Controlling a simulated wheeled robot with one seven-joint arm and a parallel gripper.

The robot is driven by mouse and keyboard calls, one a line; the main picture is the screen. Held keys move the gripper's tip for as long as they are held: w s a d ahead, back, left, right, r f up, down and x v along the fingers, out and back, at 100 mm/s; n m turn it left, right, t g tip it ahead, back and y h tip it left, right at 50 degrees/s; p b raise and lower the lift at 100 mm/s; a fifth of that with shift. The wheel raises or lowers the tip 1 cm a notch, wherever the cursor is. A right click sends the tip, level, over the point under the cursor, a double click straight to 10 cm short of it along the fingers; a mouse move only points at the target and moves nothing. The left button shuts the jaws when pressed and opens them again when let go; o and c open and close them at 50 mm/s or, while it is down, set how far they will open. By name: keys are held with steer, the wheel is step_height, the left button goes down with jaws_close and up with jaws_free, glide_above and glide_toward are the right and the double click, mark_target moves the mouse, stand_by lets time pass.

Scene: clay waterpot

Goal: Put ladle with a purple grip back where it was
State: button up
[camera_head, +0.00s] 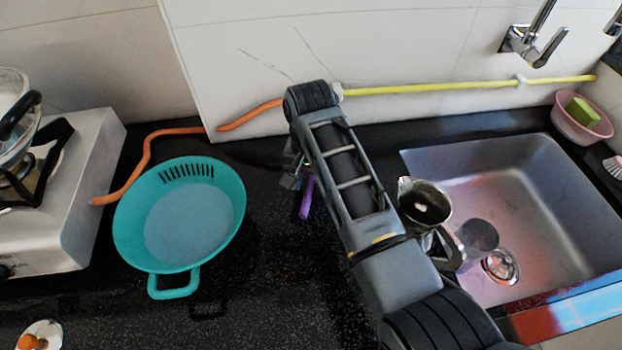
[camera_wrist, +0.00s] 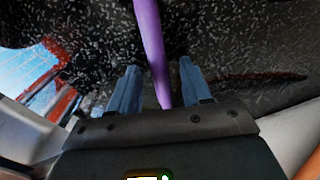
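The ladle shows only as its purple grip (camera_head: 307,197), low over the black counter near the middle of the head view. The rest of the ladle is hidden or out of view. In the wrist view the purple grip (camera_wrist: 152,45) runs from the top edge down between the two blue-grey fingers. My gripper (camera_wrist: 160,80) is open, with a gap on each side of the grip. In the head view my gripper (camera_head: 291,178) is partly hidden behind my arm, beside the grip. I cannot tell whether the grip rests on the counter.
A teal colander (camera_head: 180,215) sits left of my gripper. A white stove (camera_head: 70,215) stands at the far left. A metal jug (camera_head: 425,205) stands at the left edge of the sink (camera_head: 560,190). An orange hose (camera_head: 150,150) runs along the back wall.

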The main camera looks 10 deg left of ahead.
step_height(320, 180, up, 12)
steer(key=p, duration=0.1)
steer(key=shift+r, duration=0.2)
stand_by(0.4)
stand_by(0.5)
